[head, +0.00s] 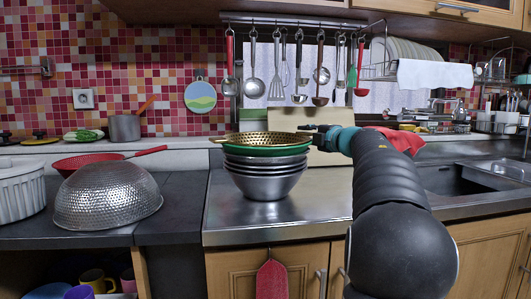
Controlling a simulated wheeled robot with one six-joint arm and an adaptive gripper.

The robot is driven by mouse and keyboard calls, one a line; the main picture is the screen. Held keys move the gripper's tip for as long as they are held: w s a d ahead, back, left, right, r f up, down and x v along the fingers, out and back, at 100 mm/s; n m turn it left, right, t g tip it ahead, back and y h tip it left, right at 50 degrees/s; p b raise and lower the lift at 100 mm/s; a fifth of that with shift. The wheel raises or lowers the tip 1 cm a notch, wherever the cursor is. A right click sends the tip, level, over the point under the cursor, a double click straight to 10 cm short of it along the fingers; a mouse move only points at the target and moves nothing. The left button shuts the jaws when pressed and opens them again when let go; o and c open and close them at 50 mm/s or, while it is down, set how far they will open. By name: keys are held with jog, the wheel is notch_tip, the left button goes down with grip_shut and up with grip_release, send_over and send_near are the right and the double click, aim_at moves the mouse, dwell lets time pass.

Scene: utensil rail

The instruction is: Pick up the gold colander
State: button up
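The gold colander (258,138) is a shallow, perforated bowl on top of a stack of bowls on the steel counter. A green bowl (266,151) is directly under it, with several steel bowls (265,184) below. My arm reaches in from the lower right. My gripper (306,129) is at the colander's right rim, at about the same height. Its dark fingers are small here and seen nearly end-on, so I cannot tell whether they touch or grip the rim. The colander looks level and seated on the stack.
An upturned steel colander (108,196) and a white ribbed dish (20,190) stand on the dark counter at left, with a red pan (88,160) behind. Utensils hang from the rail (290,20). A sink (465,180) lies at right. Steel counter is clear in front of the stack.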

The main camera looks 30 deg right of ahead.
grip_shut()
notch_tip(320, 180, up, 8)
jog(key=p, duration=0.3)
jog(key=shift+r, duration=1.35)
jog(key=shift+r, duration=0.9)
